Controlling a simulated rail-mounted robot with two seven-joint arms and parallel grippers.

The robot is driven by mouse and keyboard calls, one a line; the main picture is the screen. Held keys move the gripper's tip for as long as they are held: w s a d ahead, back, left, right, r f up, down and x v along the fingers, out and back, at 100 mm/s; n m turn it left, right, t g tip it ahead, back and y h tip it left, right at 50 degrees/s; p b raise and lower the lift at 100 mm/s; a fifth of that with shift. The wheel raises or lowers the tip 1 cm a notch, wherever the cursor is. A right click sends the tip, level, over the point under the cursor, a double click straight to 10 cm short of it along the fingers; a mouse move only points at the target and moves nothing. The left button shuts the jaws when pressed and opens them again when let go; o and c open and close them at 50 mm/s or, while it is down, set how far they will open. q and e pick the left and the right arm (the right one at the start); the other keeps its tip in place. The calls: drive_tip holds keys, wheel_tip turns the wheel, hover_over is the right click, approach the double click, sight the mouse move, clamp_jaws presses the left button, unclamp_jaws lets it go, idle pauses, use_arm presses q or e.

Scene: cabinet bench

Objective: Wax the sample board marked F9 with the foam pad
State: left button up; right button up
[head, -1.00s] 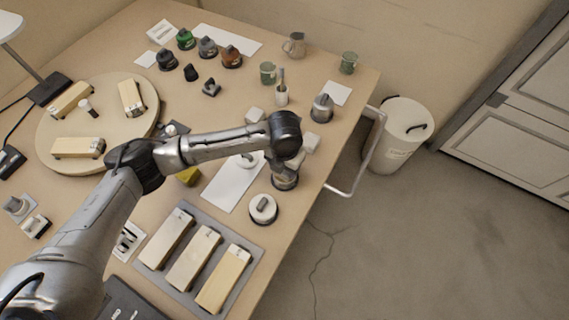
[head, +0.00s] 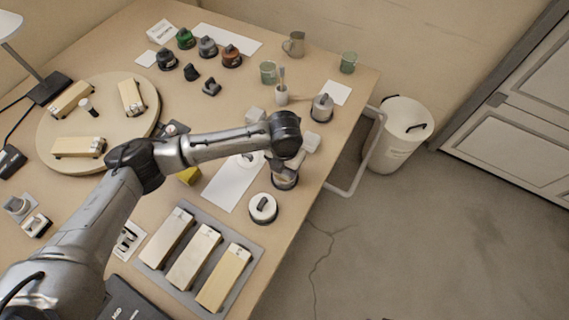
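Three pale wooden boards lie side by side on a grey tray (head: 249,277): a left one (head: 166,239), a middle one (head: 193,257) and a right one (head: 224,279). Three more boards, among them one at the front (head: 79,147), lie on a round wooden turntable (head: 128,91). Their marks are too small to read, so I cannot tell which is F9. My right gripper is out of view.
A white sheet (head: 226,186) lies under my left forearm, beside a yellow block (head: 188,175). Dark-handled tins, including a green one (head: 185,39), stand at the back. A white bin (head: 402,135) is on the floor.

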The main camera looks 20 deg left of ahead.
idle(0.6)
use_arm(q)
drive_tip(key=shift+f+p, duration=0.15)
drive_tip(key=shift+p, duration=0.3)
idle(0.6)
idle(0.4)
wheel_tip(320, 180, up, 7)
drive_tip(key=p, duration=0.8)
idle(0.5)
idle(0.5)
